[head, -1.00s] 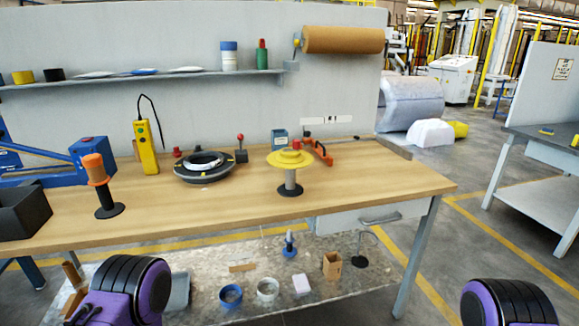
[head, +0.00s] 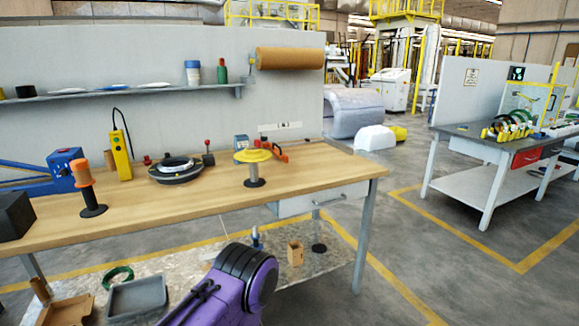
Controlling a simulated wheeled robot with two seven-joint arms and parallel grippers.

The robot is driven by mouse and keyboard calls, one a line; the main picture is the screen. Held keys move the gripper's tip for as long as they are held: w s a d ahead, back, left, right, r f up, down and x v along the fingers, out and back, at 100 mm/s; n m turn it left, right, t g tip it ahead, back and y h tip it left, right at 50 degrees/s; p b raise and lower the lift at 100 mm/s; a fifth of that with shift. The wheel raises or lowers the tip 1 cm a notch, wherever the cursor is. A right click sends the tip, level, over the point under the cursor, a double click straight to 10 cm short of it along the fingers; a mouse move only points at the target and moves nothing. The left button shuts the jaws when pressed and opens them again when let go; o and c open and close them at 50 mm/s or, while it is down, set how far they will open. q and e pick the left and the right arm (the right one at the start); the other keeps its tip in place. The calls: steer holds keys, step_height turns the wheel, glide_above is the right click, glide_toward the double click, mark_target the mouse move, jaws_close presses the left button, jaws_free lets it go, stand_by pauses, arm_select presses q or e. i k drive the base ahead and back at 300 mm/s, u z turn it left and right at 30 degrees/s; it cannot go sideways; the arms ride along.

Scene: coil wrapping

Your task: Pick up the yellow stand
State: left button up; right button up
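The yellow stand (head: 254,156) is upright near the right part of the wooden workbench (head: 215,198). It has a yellow disc top, a pale post and a round dark base. A purple and black arm link of mine shows at the bottom of the head view, below and in front of the bench. Neither gripper is in view, so I cannot see their fingers or what they hold.
A black coil ring (head: 174,170), a yellow handheld controller (head: 120,156) and an orange-handled post (head: 88,187) are on the bench. An orange tool (head: 270,149) lies close behind the stand. A second table (head: 479,145) stands at right, with free floor between.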

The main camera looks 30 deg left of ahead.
mark_target(253, 157)
steer(key=z, duration=0.2)
steer(key=i, duration=1.5)
steer(key=u, duration=0.9)
